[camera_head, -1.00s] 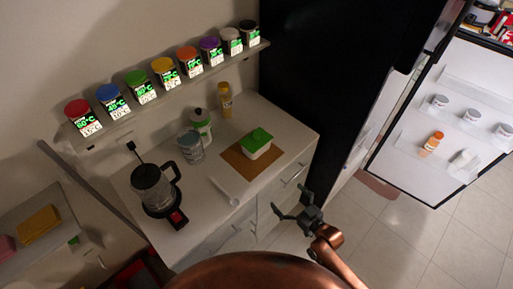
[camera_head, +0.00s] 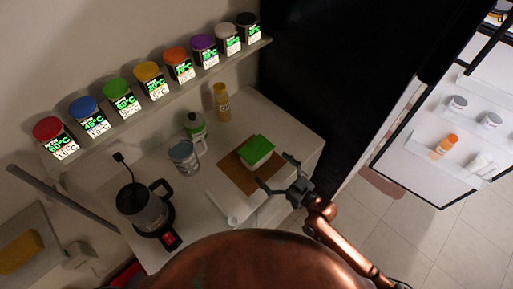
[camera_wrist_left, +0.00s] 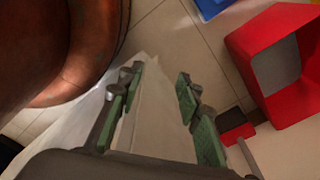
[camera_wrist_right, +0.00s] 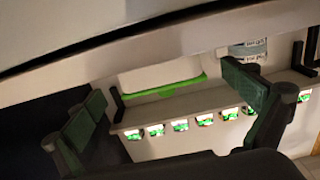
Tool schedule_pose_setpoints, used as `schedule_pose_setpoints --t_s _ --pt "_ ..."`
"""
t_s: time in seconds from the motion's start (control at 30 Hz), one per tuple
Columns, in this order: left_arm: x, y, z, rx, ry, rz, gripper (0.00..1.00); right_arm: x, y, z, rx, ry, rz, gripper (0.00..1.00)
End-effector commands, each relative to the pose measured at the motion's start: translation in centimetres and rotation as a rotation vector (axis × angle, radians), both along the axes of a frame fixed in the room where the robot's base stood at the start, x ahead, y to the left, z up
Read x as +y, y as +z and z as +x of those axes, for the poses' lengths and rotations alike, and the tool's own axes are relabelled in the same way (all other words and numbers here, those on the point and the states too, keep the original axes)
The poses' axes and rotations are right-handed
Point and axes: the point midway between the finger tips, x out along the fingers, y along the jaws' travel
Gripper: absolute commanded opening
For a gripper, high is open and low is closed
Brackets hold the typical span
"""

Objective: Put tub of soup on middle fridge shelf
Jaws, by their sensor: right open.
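The tub of soup (camera_head: 257,153) is white with a green lid and stands on a brown board (camera_head: 236,173) on the counter. It also shows upside down in the right wrist view (camera_wrist_right: 160,75). My right gripper (camera_head: 276,172) is open and empty at the counter's front edge, close to the tub but apart from it; its fingers also show in the right wrist view (camera_wrist_right: 168,95). The black fridge (camera_head: 340,75) stands right of the counter with its door open. Its inside shelves are hidden.
A wall shelf holds several spice dispensers (camera_head: 157,82). Fridge door racks hold jars and an orange bottle (camera_head: 443,147). A red bin (camera_wrist_left: 270,60) is near my left gripper.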

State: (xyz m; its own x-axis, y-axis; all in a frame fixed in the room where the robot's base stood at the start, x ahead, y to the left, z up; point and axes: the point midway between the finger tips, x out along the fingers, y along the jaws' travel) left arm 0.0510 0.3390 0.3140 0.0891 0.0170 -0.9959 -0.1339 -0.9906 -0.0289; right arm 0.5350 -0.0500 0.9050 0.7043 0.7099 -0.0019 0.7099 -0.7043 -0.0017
Motion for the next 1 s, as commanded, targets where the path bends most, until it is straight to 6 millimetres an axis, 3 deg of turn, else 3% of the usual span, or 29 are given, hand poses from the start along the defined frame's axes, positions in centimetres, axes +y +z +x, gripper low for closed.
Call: schedule_pose_setpoints --t_s 0.33,0.5,0.73,0.83,1.0 --pt "0.2 0.2 -4.3 0.052 0.011 0.003 0.32 2.3 0.4 3.0 -0.001 -0.008 0.004 1.0" --pt "0.1 0.3 -3.5 0.042 0.009 0.002 0.32 3.9 0.4 4.8 0.001 -0.007 0.004 1.0" --pt "0.0 0.4 -0.8 0.007 0.003 0.0 0.32 4.6 0.3 5.4 0.001 -0.005 -0.001 1.0" --pt "0.0 0.4 -0.6 0.005 0.003 -0.001 0.32 4.6 0.3 5.3 0.0 -0.004 0.0 1.0" --pt "0.0 0.4 -1.4 0.015 0.005 0.001 0.32 4.6 0.3 5.3 0.0 -0.004 0.0 0.89"
